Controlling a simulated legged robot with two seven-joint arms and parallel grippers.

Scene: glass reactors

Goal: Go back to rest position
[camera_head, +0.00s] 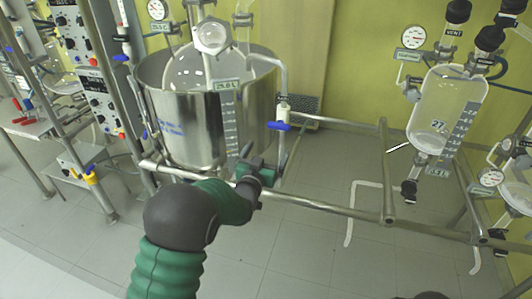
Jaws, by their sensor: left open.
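My left arm, green and black, reaches in from the bottom. Its gripper (256,166) is open, at the front right of the large steel vessel (182,126), by the metal rail. A blue valve handle (279,126) on a vertical glass pipe sits just above and to the right of it. The gripper looks small and dark here, and I see nothing held in it. My right gripper is not in view.
A metal pipe frame (330,208) runs across in front of the reactors. A glass vessel (447,108) marked 27 hangs at the right. Control boxes (96,95) and a side table (28,128) stand at the left. The grey tiled floor (310,262) in front is clear.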

